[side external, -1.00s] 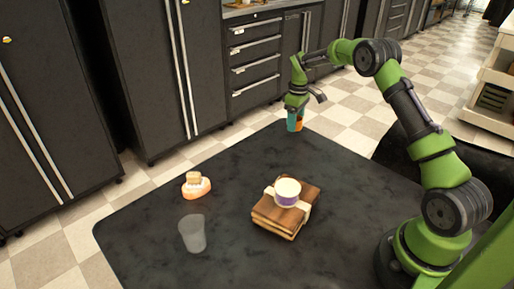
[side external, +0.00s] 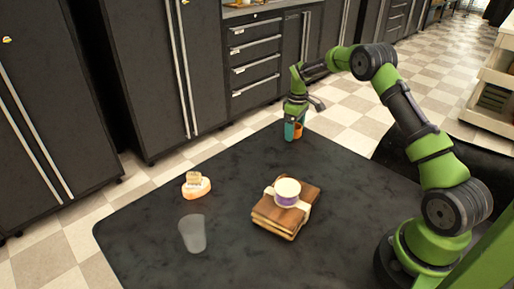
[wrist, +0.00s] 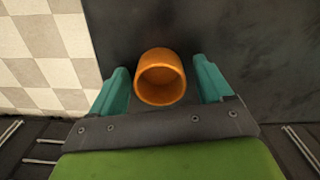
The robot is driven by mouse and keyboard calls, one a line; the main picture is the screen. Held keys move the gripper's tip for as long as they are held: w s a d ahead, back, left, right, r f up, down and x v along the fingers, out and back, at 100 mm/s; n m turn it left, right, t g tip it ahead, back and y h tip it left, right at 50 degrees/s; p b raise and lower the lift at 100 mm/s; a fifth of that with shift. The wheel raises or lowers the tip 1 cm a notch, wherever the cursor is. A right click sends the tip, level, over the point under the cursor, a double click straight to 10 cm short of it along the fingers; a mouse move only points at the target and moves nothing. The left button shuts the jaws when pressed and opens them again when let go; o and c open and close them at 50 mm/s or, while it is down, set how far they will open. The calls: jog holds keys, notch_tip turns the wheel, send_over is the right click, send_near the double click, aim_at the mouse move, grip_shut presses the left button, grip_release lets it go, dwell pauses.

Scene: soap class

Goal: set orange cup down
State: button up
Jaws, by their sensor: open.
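The orange cup (side external: 298,132) is at the far corner of the dark table (side external: 150,240), partly hidden by my gripper. In the wrist view the cup (wrist: 161,77) shows its round open mouth and hollow inside. My gripper (side external: 294,131) points down at the cup. Its two teal fingers, seen in the wrist view (wrist: 161,74), stand on either side of the cup with a gap on each side, so the gripper is open around it. The cup appears upright at table height; its base contact is hard to see.
A wooden block stack (side external: 272,220) with a white-and-purple round tub (side external: 287,193) on top stands mid-table. The table edge is close to the orange cup.

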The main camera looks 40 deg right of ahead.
jog(key=s+a+r+m+t, duration=0.1)
jog(key=a+r, duration=0.2)
jog(key=r, duration=0.7)
jog(key=s+a+r, duration=0.2)
jog(key=a+r, duration=0.1)
jog(key=r, duration=0.7)
jog(key=s+a+r+m+t, duration=0.2)
jog(key=s+a+r+t, duration=0.1)
jog(key=s+a+r, duration=0.4)
jog(key=s+a+f+m+t+y, duration=0.1)
jog(key=s+a, duration=0.4)
jog(key=s, duration=0.3)
jog(key=s+a+f+m+t+y, duration=0.1)
jog(key=s+a+f+m+t, duration=0.1)
jog(key=s+a, duration=0.4)
jog(key=s, duration=0.3)
jog(key=shift+s+a+m, duration=0.15)
jog(key=shift+s+m, duration=0.05)
jog(key=shift+m, duration=0.1)
jog(key=shift+r, duration=0.1)
